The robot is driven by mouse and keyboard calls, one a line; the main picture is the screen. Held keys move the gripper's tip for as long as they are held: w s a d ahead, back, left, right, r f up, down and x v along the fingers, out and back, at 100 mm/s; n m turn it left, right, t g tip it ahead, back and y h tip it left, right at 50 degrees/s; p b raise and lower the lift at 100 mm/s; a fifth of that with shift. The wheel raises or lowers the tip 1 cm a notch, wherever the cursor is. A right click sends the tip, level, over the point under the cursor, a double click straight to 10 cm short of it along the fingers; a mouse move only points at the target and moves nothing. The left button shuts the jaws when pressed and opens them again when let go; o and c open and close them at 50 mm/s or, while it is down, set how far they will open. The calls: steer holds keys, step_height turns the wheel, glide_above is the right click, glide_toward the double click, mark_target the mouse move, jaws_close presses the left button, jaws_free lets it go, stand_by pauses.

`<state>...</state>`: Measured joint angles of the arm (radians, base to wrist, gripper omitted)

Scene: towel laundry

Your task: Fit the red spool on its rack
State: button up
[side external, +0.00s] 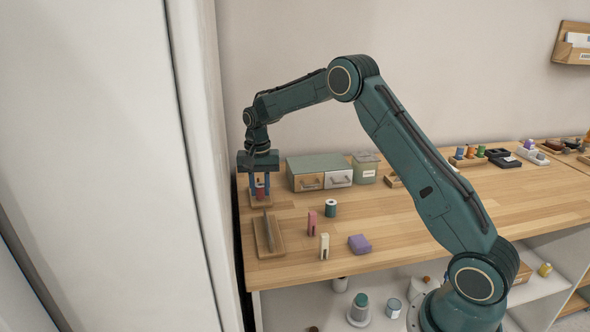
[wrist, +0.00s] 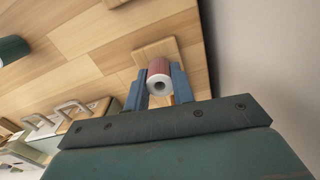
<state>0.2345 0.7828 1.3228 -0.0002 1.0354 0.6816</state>
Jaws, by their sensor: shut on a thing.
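The red spool (side external: 260,191) is upright between the two blue fingers of my gripper (side external: 260,194), which is shut on it. In the wrist view, the red spool (wrist: 159,73) shows its pale end with a dark centre hole, with a finger on each side. A small wooden rack base (side external: 261,203) lies directly under the spool; its board also shows behind the spool in the wrist view (wrist: 143,52). The spool hides any peg, and I cannot tell whether it touches the base.
A green spool (side external: 330,208), pink clip (side external: 312,222), cream clip (side external: 324,246) and purple block (side external: 359,244) stand nearby. A drawer box (side external: 320,170) is to the right; a wall is close on the left.

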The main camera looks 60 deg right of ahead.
steer(key=shift+f, duration=0.2)
steer(key=o, duration=1.5)
steer(key=shift+r, duration=0.15)
steer(key=shift+r, duration=3.35)
steer(key=shift+r, duration=0.1)
